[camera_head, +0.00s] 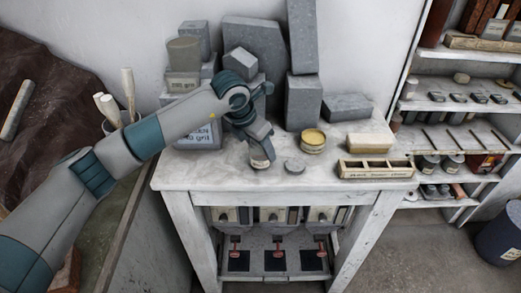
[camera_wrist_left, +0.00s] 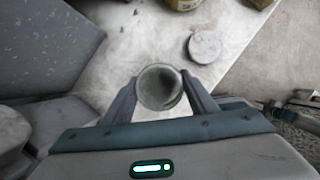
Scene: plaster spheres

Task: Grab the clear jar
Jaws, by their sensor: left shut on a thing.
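The clear jar (camera_head: 260,160) stands on the white worktable (camera_head: 222,174), mostly hidden under my left gripper (camera_head: 259,150) in the head view. In the left wrist view the jar (camera_wrist_left: 160,88) shows its round open mouth between the two fingers. My left gripper (camera_wrist_left: 162,92) is shut on the jar, with one finger on each side. I cannot tell whether the jar touches the tabletop. My right gripper is in neither view.
A grey disc (camera_head: 294,166) lies just right of the jar. A yellow-topped tin (camera_head: 313,141), a pale block (camera_head: 370,139) and a wooden compartment tray (camera_head: 376,171) are further right. Grey stone blocks (camera_head: 303,101) stand behind. The table's front left is clear.

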